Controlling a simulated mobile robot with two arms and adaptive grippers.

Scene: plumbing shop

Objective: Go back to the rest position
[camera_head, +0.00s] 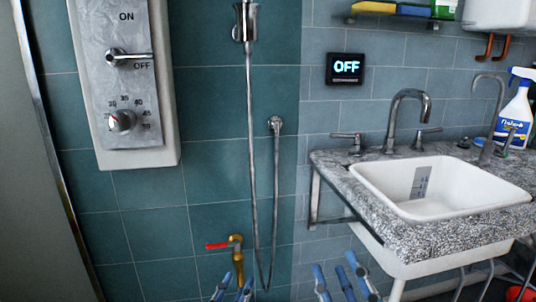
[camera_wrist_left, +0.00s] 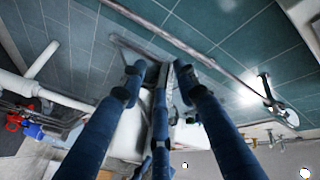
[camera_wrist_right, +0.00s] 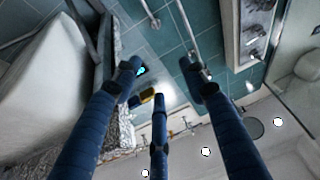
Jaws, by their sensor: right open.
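My left gripper (camera_head: 234,284) shows at the bottom edge of the head view, in front of the teal tiles. In the left wrist view (camera_wrist_left: 160,75) its blue fingers stand apart with nothing between them. My right gripper (camera_head: 343,280) is at the bottom edge, left of and below the sink. In the right wrist view (camera_wrist_right: 160,75) its fingers are spread wide and empty. Both grippers point upward in the head view and touch nothing that I can see. The arms behind them are out of the head view.
A white sink (camera_head: 440,190) in a speckled counter (camera_head: 440,235) stands at the right. A control panel (camera_head: 122,70) and an OFF display (camera_head: 345,68) are on the wall.

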